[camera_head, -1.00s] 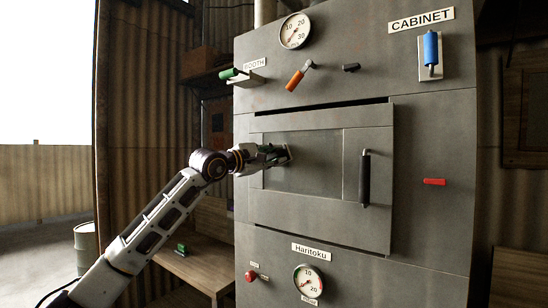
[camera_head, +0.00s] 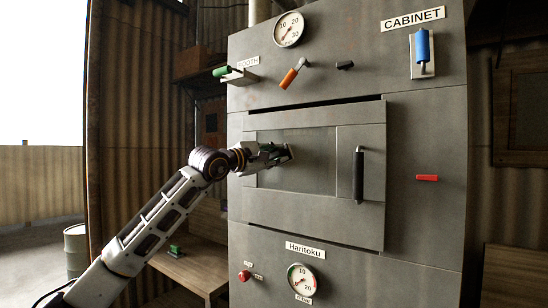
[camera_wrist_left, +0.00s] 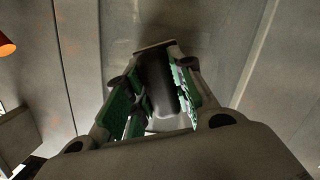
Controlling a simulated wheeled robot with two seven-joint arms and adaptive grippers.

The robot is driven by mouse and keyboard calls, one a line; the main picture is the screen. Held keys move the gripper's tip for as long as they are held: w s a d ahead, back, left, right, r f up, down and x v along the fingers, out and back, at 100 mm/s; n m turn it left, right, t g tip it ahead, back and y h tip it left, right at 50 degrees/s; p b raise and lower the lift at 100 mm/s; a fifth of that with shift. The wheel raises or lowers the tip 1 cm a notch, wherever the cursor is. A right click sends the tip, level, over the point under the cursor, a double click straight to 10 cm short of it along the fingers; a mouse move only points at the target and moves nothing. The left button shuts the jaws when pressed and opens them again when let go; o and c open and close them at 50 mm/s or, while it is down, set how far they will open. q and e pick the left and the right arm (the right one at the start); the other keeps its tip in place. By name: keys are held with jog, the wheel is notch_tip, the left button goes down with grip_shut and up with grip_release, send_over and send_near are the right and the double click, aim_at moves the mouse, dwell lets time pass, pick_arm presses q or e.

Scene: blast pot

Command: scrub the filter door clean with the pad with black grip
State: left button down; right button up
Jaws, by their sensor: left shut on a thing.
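The filter door (camera_head: 315,212) is a grey panel on the cabinet front, with a dark inset plate (camera_head: 310,172) and a black vertical handle (camera_head: 359,176). My left gripper (camera_head: 272,155) is at the upper left of the inset plate, shut on the pad by its black grip (camera_wrist_left: 158,80). The pad (camera_head: 288,152) is at the plate, seemingly against it. In the left wrist view the green-lined fingers flank the black grip, and the pad's flat edge (camera_wrist_left: 155,46) faces the door. My right gripper is out of view.
An orange lever (camera_head: 291,74), a green-handled lever (camera_head: 222,71) and a blue-handled tool (camera_head: 423,46) stick out above the door. A red handle (camera_head: 427,178) is to its right. A green-topped item (camera_head: 176,251) lies on a wooden bench (camera_head: 195,272) at lower left.

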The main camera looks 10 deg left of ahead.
aim_at(281, 155)
pick_arm(q)
jog(key=shift+s+d, duration=0.1)
jog(key=shift+d, duration=0.05)
jog(key=shift+s+d, duration=0.2)
jog(key=shift+d, duration=0.4)
jog(key=shift+s+d+r+b, duration=0.1)
jog(key=shift+s+d+b, duration=0.15)
jog(key=shift+d, duration=0.2)
jog(key=shift+s+d+r+b, duration=0.1)
jog(key=shift+d+b, duration=0.25)
jog(key=shift+d, duration=0.05)
jog(key=shift+s+d+f+b, duration=0.1)
jog(key=shift+s+d+b, duration=0.15)
jog(key=shift+d, duration=0.35)
jog(key=shift+s+d+b, duration=0.1)
jog(key=shift+d+b, duration=0.15)
jog(key=shift+d, duration=0.3)
jog(key=shift+s+d, duration=0.1)
jog(key=shift+d, duration=0.2)
jog(key=shift+d, duration=0.1)
